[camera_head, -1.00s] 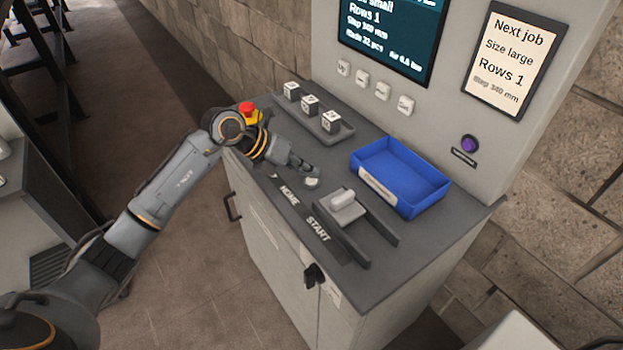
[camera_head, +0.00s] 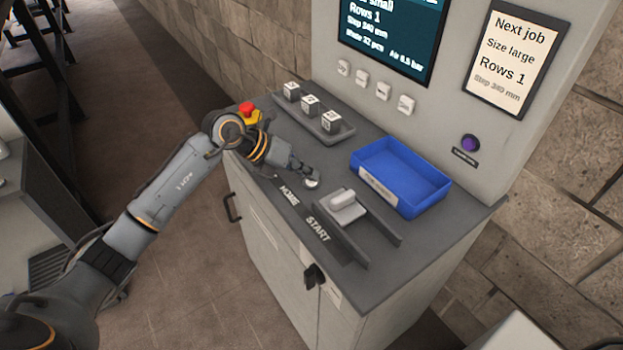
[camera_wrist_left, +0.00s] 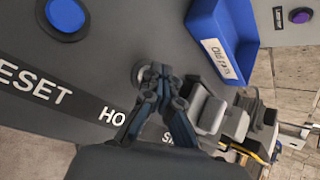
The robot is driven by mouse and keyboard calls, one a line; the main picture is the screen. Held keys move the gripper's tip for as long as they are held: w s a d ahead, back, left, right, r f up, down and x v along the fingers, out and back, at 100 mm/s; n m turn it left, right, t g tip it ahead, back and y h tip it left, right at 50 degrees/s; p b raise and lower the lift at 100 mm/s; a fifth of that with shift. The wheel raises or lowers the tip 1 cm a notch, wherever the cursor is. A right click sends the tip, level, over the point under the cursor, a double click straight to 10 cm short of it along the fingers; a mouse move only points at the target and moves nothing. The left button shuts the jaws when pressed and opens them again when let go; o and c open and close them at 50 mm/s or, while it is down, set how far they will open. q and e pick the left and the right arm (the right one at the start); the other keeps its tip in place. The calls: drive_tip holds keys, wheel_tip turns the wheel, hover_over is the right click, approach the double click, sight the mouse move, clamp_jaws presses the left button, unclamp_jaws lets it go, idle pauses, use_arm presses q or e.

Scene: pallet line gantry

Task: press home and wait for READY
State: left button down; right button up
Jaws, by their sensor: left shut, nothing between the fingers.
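The HOME label (camera_head: 289,195) is on the front strip of the grey console top (camera_head: 400,262). A pale round button (camera_head: 312,184) sits behind the strip near HOME. My left gripper (camera_head: 309,174) is shut and empty, pointing down with its fingertips at this button. In the left wrist view the fingertips (camera_wrist_left: 157,82) overlap the round button (camera_wrist_left: 143,76), partly hiding it; I cannot tell whether it is pressed in. The dark screen (camera_head: 392,38) reads "small", "Rows 1" and a step line; its top is cut off. My right gripper is not in view.
A grey sliding handle (camera_head: 346,206) stands right of the button, near START (camera_head: 318,229). A blue bin (camera_head: 420,199), a tray of lettered blocks (camera_head: 318,131) and a red emergency stop (camera_head: 247,108) surround the arm. A blue button (camera_wrist_left: 65,14) is near RESET.

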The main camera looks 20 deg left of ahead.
sight(308, 182)
use_arm(q)
drive_tip(key=shift+r+p, duration=0.6)
drive_tip(key=shift+r, duration=0.25)
drive_tip(key=shift+r+p, duration=1.8)
drive_tip(key=shift+r, duration=0.75)
